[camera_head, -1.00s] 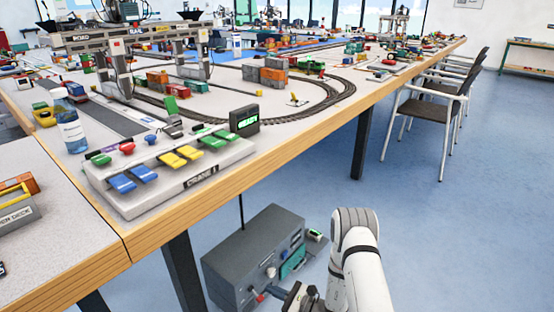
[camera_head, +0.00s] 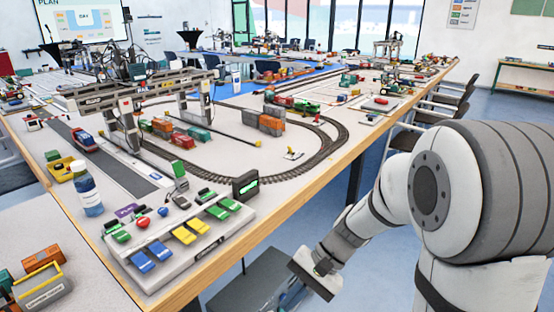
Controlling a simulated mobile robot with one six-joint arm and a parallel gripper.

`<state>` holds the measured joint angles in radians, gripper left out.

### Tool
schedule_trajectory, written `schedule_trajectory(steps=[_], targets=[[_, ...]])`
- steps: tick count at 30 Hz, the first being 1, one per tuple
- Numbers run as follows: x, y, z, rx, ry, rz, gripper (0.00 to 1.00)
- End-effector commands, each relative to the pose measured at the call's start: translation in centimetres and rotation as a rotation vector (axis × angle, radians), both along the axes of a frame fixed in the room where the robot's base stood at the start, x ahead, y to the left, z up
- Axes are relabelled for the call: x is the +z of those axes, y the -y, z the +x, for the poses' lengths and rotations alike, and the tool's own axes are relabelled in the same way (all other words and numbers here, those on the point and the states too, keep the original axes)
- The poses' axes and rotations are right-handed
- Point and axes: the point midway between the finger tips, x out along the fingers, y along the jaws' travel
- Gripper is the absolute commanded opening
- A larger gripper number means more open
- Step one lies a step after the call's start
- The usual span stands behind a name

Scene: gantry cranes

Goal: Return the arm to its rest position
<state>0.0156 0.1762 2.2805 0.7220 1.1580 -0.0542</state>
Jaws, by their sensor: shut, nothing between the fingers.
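My arm, white and grey, fills the right side of the head view and reaches down to the left. My gripper (camera_head: 314,274) is at its lower end, dark and small, beside the table's front edge and over the grey box (camera_head: 245,284). It holds nothing that I can see, and its jaws are shut. The fingertips are hard to make out. The gripper hides part of the box, and the lower frame edge cuts the box off.
The long table (camera_head: 225,262) with a wooden edge runs along the left. It bears a control panel (camera_head: 185,240) with coloured keys, a bottle (camera_head: 88,192), a toy gantry crane (camera_head: 125,110) and curved track (camera_head: 325,150). Chairs (camera_head: 440,108) stand behind my arm.

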Motion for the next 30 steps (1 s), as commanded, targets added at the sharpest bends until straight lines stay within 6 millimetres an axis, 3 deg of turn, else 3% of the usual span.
schedule_trajectory(steps=[1, 3, 9, 15, 20, 30], targets=[[3.2, 0.9, -1.0, 0.037, 0.061, -0.053, 0.0], [5.4, 2.4, -2.1, 0.086, 0.136, -0.13, 0.0], [11.9, 6.7, -4.9, 0.21, 0.362, -0.357, 0.0], [16.9, 10.3, -6.6, 0.3, 0.552, -0.547, 0.0], [18.7, 11.7, -7.1, 0.335, 0.63, -0.628, 0.0], [18.8, 12.0, -7.2, 0.343, 0.645, -0.646, 0.0]])
